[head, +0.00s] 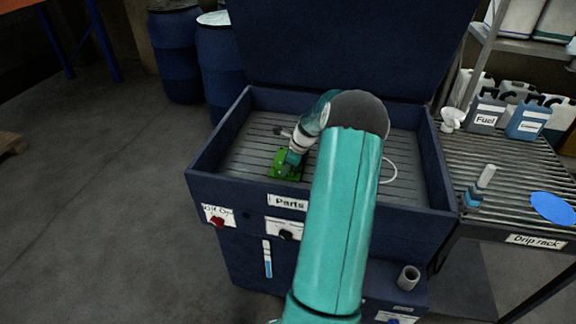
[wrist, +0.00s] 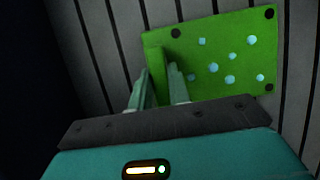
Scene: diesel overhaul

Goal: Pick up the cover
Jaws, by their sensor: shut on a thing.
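The cover is a flat bright green plate with dark corner holes and several pale blue spots. It lies on the slatted floor of the dark blue parts washer, left of the middle in the head view (head: 284,168), and fills the upper right of the wrist view (wrist: 225,58). A raised green tab stands at its left edge. My gripper (wrist: 162,80) is shut on that tab, a finger on each side. In the head view my gripper (head: 289,162) is small and partly hidden by the wrist. I cannot tell whether the plate touches the slats.
The parts washer (head: 202,180) has raised walls and an open lid (head: 350,45) behind. A white hose loop (head: 390,168) lies inside at the right. A drip rack (head: 490,160) with a brush (head: 480,186) and a blue disc (head: 553,208) stands to the right. Floor at left is clear.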

